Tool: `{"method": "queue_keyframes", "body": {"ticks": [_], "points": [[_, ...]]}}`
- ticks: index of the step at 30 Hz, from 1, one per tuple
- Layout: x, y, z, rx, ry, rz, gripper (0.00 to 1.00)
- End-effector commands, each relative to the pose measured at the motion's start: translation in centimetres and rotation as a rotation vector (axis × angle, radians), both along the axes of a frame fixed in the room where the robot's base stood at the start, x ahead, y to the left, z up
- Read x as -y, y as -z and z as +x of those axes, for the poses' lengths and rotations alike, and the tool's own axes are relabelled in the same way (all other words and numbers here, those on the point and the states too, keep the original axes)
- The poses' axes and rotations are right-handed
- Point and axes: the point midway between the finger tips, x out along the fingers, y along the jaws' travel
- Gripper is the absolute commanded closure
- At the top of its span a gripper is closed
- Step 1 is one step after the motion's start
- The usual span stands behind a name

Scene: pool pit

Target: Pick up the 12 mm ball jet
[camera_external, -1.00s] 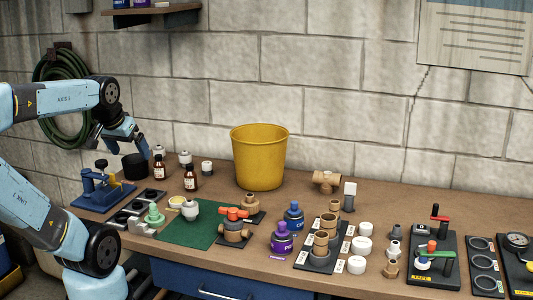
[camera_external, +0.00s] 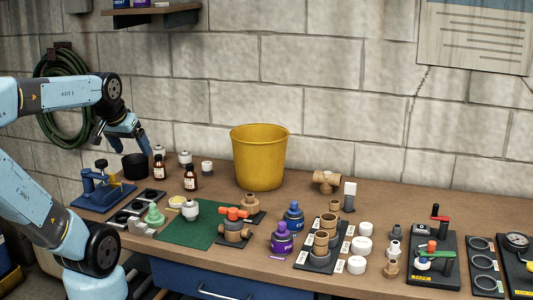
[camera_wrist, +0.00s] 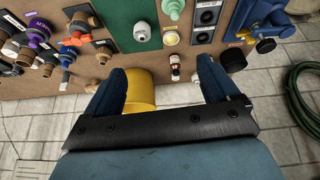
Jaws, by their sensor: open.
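A white rounded fitting with a dark opening (camera_wrist: 142,32) sits on the green mat (camera_external: 175,232). It looks like a ball jet, but I cannot read its size; it also shows in the external view (camera_external: 190,209). My gripper (camera_external: 122,141) is open and empty, high over the bench's back left. In the wrist view its fingers (camera_wrist: 164,80) are spread wide, with the white fitting beyond them, apart.
The yellow bucket (camera_external: 259,160) stands at the back, partly behind one finger in the wrist view. Brown bottles (camera_external: 191,178), a black cup (camera_external: 135,167) and a blue vise (camera_external: 101,187) are near the gripper. Purple and blue bottles (camera_external: 282,239) and pipe fittings crowd the bench right of the mat.

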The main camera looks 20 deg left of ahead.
Motion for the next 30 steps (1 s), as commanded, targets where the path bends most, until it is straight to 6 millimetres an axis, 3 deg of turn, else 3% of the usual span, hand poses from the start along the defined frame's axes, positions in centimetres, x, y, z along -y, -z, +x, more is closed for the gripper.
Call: {"method": "queue_keyframes", "body": {"ticks": [15, 30], "points": [[1.0, -2.0, 12.6, -0.202, -0.374, -0.387, 0.12], [-1.4, -0.2, 27.2, -0.409, -0.760, -0.779, 0.12]]}}
